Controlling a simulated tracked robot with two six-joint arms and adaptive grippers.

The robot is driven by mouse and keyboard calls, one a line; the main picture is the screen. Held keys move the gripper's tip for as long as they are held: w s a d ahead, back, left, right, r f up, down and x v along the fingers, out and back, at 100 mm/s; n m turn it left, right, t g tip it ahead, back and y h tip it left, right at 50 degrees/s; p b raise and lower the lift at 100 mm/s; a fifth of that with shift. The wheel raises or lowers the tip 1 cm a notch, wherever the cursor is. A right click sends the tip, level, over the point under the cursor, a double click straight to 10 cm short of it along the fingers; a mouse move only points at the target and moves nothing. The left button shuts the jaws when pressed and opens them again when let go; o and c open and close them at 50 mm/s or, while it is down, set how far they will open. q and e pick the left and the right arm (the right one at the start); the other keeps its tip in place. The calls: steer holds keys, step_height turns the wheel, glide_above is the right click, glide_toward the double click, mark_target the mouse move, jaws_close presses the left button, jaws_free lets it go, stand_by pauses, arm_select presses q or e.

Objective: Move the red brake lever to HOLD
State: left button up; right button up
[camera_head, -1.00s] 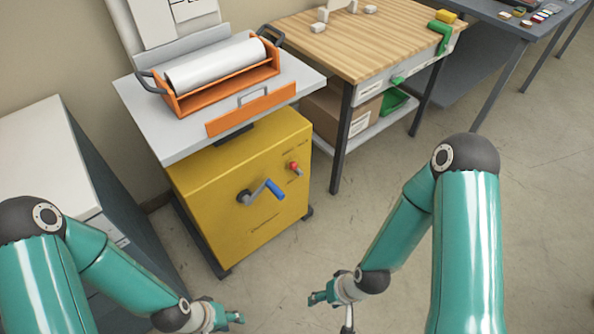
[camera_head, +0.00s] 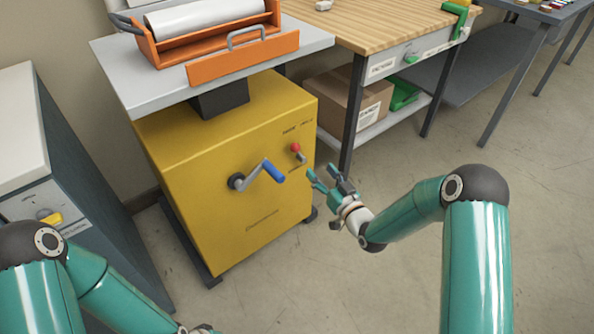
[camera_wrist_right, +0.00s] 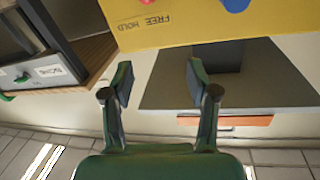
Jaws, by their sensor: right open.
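The red brake lever (camera_head: 296,148) is a short lever with a red knob on the front of the yellow cabinet (camera_head: 215,185), near its right edge. Its knob also shows, cut off, at the top edge of the wrist view (camera_wrist_right: 146,2), by the words FREE and HOLD. I cannot tell which word the lever points to. My right gripper (camera_head: 322,174) is open and empty, just right of and below the lever, apart from it. In the wrist view its fingers (camera_wrist_right: 159,76) stand apart with nothing between them. Only a sliver of my left gripper shows at the bottom edge.
A crank with a blue handle (camera_head: 273,171) sticks out of the cabinet left of the lever. Above is a grey top (camera_head: 120,88) with an orange roller unit (camera_head: 245,60). A wooden workbench (camera_head: 375,28) stands to the right. The floor (camera_head: 400,270) in front is clear.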

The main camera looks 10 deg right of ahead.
steer(key=b, duration=0.3)
glide_toward(298, 151)
arm_select(q)
step_height(298, 151, down, 8)
steer(key=b, duration=0.3)
arm_select(e)
steer(key=x, duration=1)
steer(key=shift+w+a, duration=0.1)
steer(key=shift+w, duration=0.1)
arm_select(q)
steer(key=shift+f, duration=0.1)
arm_select(e)
jaws_close()
